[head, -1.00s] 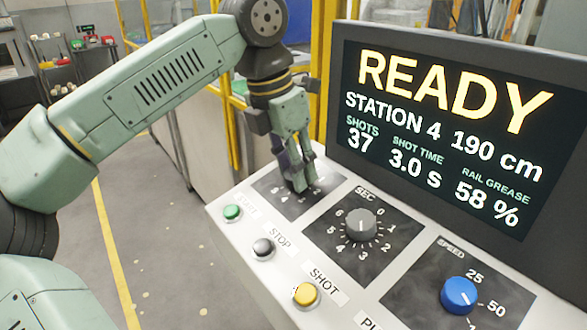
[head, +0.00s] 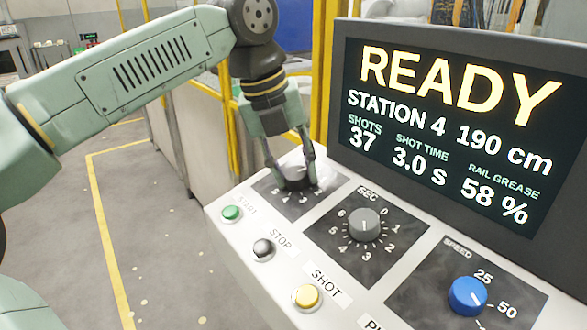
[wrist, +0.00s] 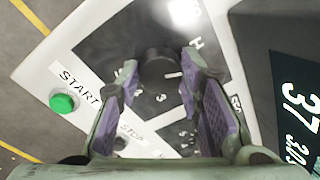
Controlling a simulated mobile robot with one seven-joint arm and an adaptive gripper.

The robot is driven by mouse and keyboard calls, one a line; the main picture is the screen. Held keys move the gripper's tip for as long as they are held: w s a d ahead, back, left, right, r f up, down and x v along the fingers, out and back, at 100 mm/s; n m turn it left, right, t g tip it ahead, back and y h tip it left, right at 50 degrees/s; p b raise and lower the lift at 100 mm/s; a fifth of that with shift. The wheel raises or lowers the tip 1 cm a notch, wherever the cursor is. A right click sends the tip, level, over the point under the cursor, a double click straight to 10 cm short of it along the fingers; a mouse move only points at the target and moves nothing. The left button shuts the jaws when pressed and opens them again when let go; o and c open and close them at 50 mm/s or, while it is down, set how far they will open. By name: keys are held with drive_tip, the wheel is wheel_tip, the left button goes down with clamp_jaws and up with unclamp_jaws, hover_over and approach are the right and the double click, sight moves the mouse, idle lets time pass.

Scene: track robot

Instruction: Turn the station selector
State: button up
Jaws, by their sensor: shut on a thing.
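The station selector is a dark round knob (head: 297,180) on the leftmost black plate of the control panel. It also shows in the wrist view (wrist: 156,66), with a white mark on its top towards the right. My gripper (head: 291,172) reaches down from above, its two fingers on opposite sides of the knob and shut on it. In the wrist view, my gripper's purple-padded fingers (wrist: 160,70) flank the knob. The screen (head: 450,125) reads READY, STATION 4, 190 cm. Some numerals around the selector are hidden by the fingers or washed out by glare.
A grey SEC knob (head: 364,225) and a blue SPEED knob (head: 467,296) sit to the right on the panel. Green START (head: 231,213), dark STOP (head: 263,248) and yellow SHOT (head: 307,296) buttons line the front edge. A yellow frame (head: 322,75) stands close behind my gripper.

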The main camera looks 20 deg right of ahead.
drive_tip(key=shift+n, duration=1.9)
drive_tip(key=o, duration=1.2)
drive_tip(key=shift+c, duration=0.2)
drive_tip(key=v, duration=1.2)
drive_tip(key=shift+s, duration=0.15)
